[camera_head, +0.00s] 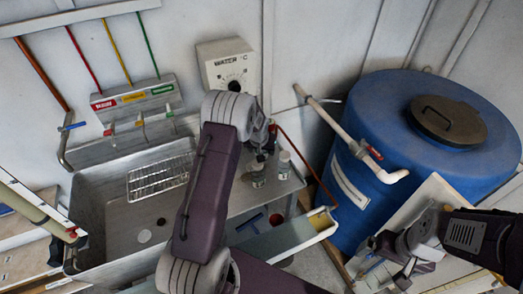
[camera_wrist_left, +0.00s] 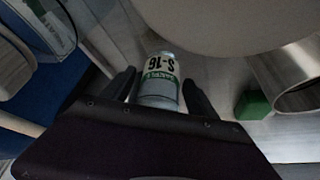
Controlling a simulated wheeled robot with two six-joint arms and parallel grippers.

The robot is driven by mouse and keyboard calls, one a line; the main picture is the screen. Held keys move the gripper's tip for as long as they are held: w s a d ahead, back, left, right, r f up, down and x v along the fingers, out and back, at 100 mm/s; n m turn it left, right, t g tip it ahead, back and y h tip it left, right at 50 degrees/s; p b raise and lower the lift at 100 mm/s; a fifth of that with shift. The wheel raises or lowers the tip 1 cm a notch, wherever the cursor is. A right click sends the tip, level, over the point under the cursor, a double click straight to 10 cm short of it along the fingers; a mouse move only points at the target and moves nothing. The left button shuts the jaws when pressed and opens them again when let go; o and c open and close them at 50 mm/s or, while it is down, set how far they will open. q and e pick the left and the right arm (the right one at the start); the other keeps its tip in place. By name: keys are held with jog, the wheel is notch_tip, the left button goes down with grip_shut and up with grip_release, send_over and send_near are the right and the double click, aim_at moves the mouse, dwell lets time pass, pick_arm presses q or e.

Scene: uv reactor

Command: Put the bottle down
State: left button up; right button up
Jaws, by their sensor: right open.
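A small bottle labelled "S-16" (camera_wrist_left: 158,80) with a pale and green label stands between the two fingers of my left gripper (camera_wrist_left: 160,88) in the left wrist view. The fingers flank it closely; whether they press on it is not clear. My right gripper (camera_head: 383,264) is open at the lower right, away from the bottles.
The sink (camera_head: 115,225) with a wire rack (camera_head: 160,176) is at left. A blue barrel (camera_head: 400,130) with a white pipe (camera_head: 345,130) stands at right. A green block (camera_wrist_left: 253,105) shows in the left wrist view.

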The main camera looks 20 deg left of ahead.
pick_arm(q)
jog(key=shift+r+p, duration=0.3)
jog(key=shift+r, duration=0.05)
jog(key=v, duration=1.1)
jog(key=shift+s+r+b, duration=0.25)
jog(key=shift+r+b, duration=0.1)
jog(key=d+r, duration=0.3)
jog(key=s+d+f+m+g, duration=0.1)
jog(key=s+d+f, duration=0.1)
jog(key=s, duration=0.5)
jog(key=s+d+f+m+g+h, duration=0.1)
jog(key=s+d+f, duration=0.1)
jog(key=s, duration=0.6)
jog(key=s+d+f+m+g, duration=0.1)
jog(key=s+d, duration=0.2)
jog(key=s, duration=0.5)
jog(key=shift+f+h, duration=0.3)
jog(key=shift+f, duration=0.1)
